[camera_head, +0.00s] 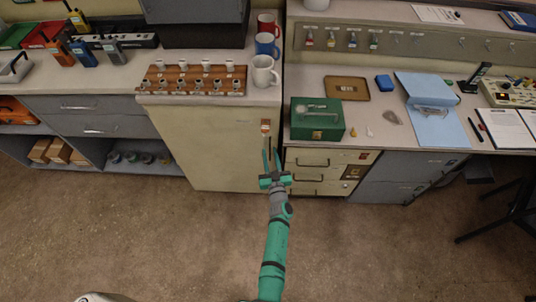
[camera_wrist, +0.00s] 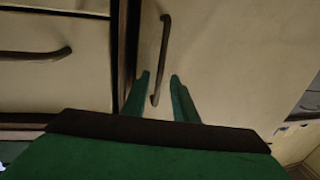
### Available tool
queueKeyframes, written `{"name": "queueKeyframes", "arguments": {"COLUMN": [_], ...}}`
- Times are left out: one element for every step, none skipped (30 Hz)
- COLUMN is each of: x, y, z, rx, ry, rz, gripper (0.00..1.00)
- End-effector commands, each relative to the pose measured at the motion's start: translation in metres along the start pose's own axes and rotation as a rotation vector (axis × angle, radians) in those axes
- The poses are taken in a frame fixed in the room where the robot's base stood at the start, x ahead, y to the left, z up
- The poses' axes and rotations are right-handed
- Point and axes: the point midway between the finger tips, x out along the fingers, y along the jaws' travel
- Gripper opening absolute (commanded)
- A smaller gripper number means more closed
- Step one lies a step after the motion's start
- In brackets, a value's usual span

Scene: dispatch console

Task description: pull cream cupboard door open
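The cream cupboard door (camera_head: 215,150) stands below the counter and appears closed. Its dark upright bar handle (camera_head: 268,144) is near the right edge, and it also shows in the wrist view (camera_wrist: 162,55). My gripper (camera_head: 271,158) is in front of the door at the handle. In the wrist view its two green fingers (camera_wrist: 160,92) are open, one on each side of the handle's near end, with gaps visible. I cannot tell how deep the handle sits between them. The gripper's body hides the lower part of the door in the wrist view.
Cream drawers (camera_head: 315,173) with bar handles adjoin the door on the right; one drawer handle shows in the wrist view (camera_wrist: 35,53). A green box (camera_head: 317,120) and mugs (camera_head: 265,72) stand on the counters above. The floor (camera_head: 180,240) before the door is clear.

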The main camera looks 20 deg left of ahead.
Motion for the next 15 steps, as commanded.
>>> {"name": "queueKeyframes", "arguments": {"x": [-0.0002,-0.0003,-0.0004,-0.0004,-0.0005,-0.0005,-0.0005,-0.0005,-0.0004,-0.0003,-0.0003,-0.0003,-0.0004,-0.0006,-0.0008], "y": [0.0005,0.0007,0.001,0.0011,0.0011,0.0011,0.0011,0.001,0.0008,0.0007,0.0007,0.001,0.0014,0.0017,0.0022], "z": [0.0,0.0,0.0,0.0,0.0,0.0,0.0,0.0,0.0,0.0,0.0,0.0001,0.0001,0.0001,0.0001], "rx": [0.0,0.0,0.0,0.0,0.0,0.0,0.0,0.0,0.0,0.0,0.0,0.0,0.0,0.0,0.0], "ry": [0.0,0.0,0.0,0.0,0.0,0.0,0.0,0.0,0.0,0.0,0.0,0.0,0.0,0.0,0.0], "rz": [0.001,0.001,0.001,0.001,0.001,0.001,0.001,0.001,0.001,0.001,0.001,0.001,0.002,0.002,0.003], "gripper": [0.19,0.12,0.02,0.0,0.0,0.0,0.0,0.0,0.0,0.0,0.0,0.0,0.0,0.0,0.0]}}
